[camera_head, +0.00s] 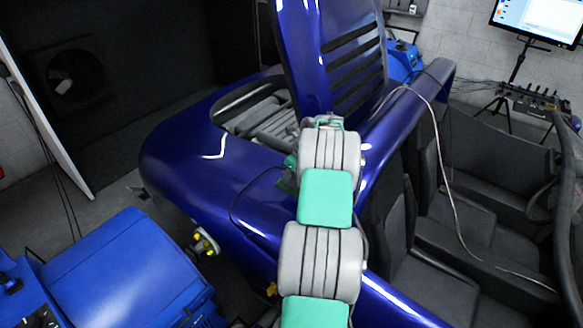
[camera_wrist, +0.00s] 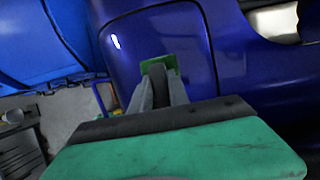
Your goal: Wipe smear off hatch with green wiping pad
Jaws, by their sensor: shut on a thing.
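My gripper (camera_wrist: 160,72) is shut on the green wiping pad (camera_wrist: 173,61), which shows at the fingertips in the wrist view. The pad is over a dark blue panel of the car (camera_wrist: 195,25); I cannot tell whether it touches. A small white mark (camera_wrist: 116,42) lies on the blue panel, up and left of the pad; it may be a smear or a reflection. In the head view the slatted hatch (camera_head: 352,70) stands raised. A white curved mark (camera_head: 215,147) shows on the bodywork below it, also possibly a reflection. My arm hides the gripper and pad there.
A bright blue machine (camera_head: 125,275) stands at the lower left, beside the car. The open engine bay (camera_head: 262,118) lies left of my arm. The car's black seats (camera_head: 405,235) and a loose cable are on the right. A monitor (camera_head: 540,20) stands at the back right.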

